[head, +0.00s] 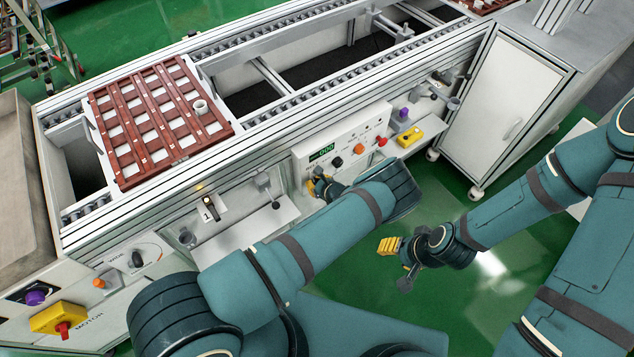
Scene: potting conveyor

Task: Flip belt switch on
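A white control panel (304,158) with a small green display is on the side of the conveyor frame. It carries a black knob (338,162), an orange button (359,149) and a red button (381,141). No readable label says which control is the belt switch. My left gripper (319,185) is just in front of the panel's lower left part, below the display. Its fingers are small and partly hidden by my own arm, so contact and opening cannot be told. My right gripper (398,262) hangs over the green floor, its yellow-tipped fingers apart and empty.
A brown slatted tray (137,112) rests on the conveyor, with a small white pot (201,107) at its right side. A white cabinet (502,108) stands right.

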